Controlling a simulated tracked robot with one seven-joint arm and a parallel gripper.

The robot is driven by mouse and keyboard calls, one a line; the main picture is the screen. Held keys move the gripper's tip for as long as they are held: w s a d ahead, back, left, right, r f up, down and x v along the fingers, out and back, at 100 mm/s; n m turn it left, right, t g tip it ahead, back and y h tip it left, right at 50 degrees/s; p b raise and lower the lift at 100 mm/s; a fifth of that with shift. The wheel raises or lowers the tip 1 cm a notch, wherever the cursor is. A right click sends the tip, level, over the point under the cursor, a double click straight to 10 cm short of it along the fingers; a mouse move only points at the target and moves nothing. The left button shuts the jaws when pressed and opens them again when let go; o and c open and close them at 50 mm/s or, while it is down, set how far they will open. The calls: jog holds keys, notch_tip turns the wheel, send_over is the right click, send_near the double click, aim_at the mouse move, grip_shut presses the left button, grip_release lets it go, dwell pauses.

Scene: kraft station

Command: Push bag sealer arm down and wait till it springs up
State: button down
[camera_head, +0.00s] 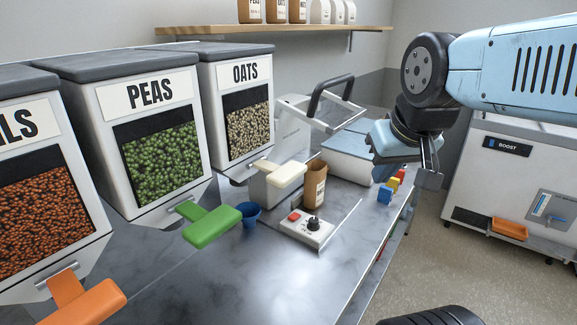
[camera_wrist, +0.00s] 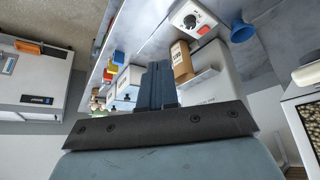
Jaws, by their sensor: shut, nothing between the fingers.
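The bag sealer (camera_head: 294,128) is a pale machine at the back of the counter, beside the oats dispenser. Its arm (camera_head: 333,100), a light frame with a thick black handle, stands raised and tilted up. My gripper (camera_head: 430,180) hangs to the right of the sealer, apart from its arm, above the counter's right edge. In the wrist view my gripper's dark fingers (camera_wrist: 157,86) are shut together and empty.
A kraft bag (camera_head: 314,186) stands upright in front of the sealer, near a control box (camera_head: 306,228) with red button and black knob. A blue cup (camera_head: 248,214), coloured blocks (camera_head: 387,192) and dispensers with levers (camera_head: 212,226) share the counter. A shelf (camera_head: 275,30) runs above.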

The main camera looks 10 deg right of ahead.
jog(key=c, duration=1.5)
grip_release()
jog(key=shift+o, duration=0.9)
jog(key=shift+w+r, duration=0.25)
jog(key=shift+r, duration=0.15)
jog(key=shift+o, duration=1.3)
jog(key=w+a+r+m+g, duration=0.1)
jog(key=w+r+m, duration=0.3)
jog(key=w+r, duration=0.6)
notch_tip(320, 180, up, 4)
jog(key=shift+w+r+g, duration=0.25)
jog(key=shift+w+g, duration=0.1)
jog(key=shift+g, duration=0.35)
jog(key=m+g, duration=0.3)
jog(key=m, duration=0.2)
send_near(337, 78)
jog(key=f, duration=0.8)
jog(key=shift+w+f, duration=0.25)
jog(key=shift+f, duration=0.05)
grip_shut()
